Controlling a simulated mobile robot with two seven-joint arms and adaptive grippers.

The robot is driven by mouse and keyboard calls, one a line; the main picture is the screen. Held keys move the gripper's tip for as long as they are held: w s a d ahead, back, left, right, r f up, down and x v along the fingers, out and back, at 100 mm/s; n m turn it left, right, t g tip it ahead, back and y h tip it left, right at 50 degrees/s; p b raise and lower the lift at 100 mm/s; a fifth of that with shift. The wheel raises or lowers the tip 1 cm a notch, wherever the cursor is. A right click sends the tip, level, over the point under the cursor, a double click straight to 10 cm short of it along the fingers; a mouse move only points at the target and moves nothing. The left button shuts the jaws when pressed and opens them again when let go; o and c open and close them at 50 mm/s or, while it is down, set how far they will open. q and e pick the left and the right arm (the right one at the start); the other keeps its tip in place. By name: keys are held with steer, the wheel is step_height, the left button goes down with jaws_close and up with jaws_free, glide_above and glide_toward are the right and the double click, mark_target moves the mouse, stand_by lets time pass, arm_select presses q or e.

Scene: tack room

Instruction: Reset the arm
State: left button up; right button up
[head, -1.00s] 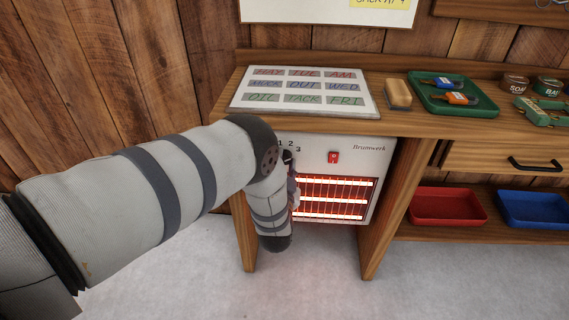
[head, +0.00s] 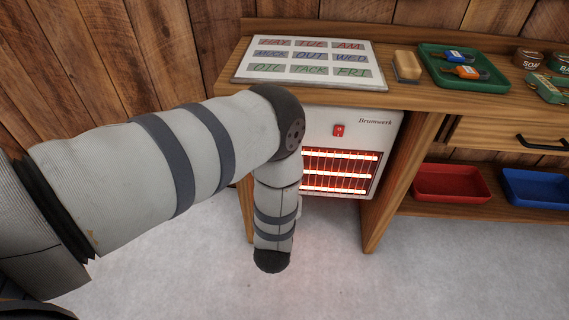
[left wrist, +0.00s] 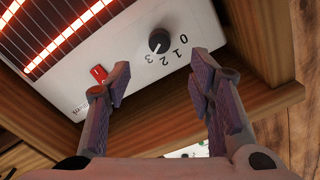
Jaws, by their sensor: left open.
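My left arm reaches in from the left in the head view, its lower part hanging in front of the left side of a white heater (head: 347,124). In the left wrist view my left gripper (left wrist: 160,90) is open and empty, its two fingers spread apart. The heater's black dial (left wrist: 159,41), numbered 0 to 3, shows beyond the fingers, apart from them. Its pale mark seems to point toward the 3. The red switch (left wrist: 99,73) is near the left finger; it also shows in the head view (head: 339,130). The heater bars glow orange. The arm hides the dial in the head view. My right gripper is not seen.
The heater stands under a wooden bench (head: 420,97), between its side panels. On the bench are a word board (head: 300,76), a brush (head: 407,66) and a green tray (head: 432,80). Red (head: 450,184) and blue (head: 535,188) bins sit on a lower shelf. Floor in front is clear.

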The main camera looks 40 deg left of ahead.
arm_select(q)
steer(key=shift+v, duration=0.95)
steer(key=shift+f, duration=0.1)
